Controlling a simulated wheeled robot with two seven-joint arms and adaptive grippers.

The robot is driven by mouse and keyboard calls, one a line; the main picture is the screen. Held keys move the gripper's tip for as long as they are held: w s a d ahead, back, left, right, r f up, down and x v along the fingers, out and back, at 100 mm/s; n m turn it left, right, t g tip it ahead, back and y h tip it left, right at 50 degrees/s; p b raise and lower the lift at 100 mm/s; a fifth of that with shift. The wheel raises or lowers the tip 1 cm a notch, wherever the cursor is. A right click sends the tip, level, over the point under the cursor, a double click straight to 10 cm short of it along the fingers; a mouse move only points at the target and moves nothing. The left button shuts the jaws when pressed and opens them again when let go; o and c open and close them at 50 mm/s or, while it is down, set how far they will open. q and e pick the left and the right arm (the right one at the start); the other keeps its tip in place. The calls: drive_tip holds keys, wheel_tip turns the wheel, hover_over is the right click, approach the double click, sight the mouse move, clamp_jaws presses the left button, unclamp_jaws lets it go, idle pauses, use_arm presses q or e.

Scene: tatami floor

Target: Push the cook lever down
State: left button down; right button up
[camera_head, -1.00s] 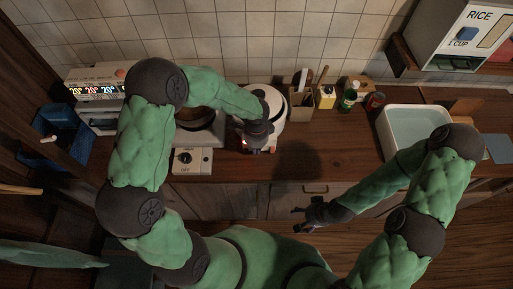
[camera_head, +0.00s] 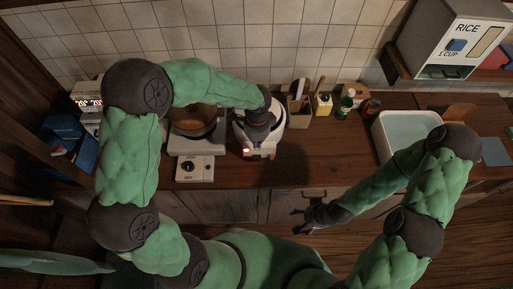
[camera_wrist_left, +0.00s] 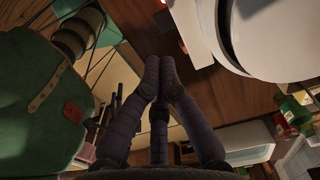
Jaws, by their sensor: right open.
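The white rice cooker (camera_head: 278,112) stands on the wooden counter, right of the stove. Its front panel (camera_head: 264,152) shows a red light at the left. I cannot make out the cook lever clearly or tell its position. My left gripper (camera_head: 258,138) is over the front of the cooker and hides part of it. In the left wrist view my left gripper's fingertips (camera_wrist_left: 159,68) are together with nothing between them, and the cooker (camera_wrist_left: 275,35) is at the upper right. My right gripper (camera_head: 299,219) is open and empty in front of the counter drawers.
A stove with a pot (camera_head: 195,120) and a knob box (camera_head: 195,169) is left of the cooker. A utensil holder (camera_head: 299,110) and bottles (camera_head: 345,103) stand to the right, then a sink basin (camera_head: 408,128). The counter (camera_head: 325,150) before the sink is clear.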

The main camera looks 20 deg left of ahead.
use_arm(q)
drive_tip(key=shift+r, duration=1.8)
use_arm(e)
drive_tip(key=shift+r, duration=0.25)
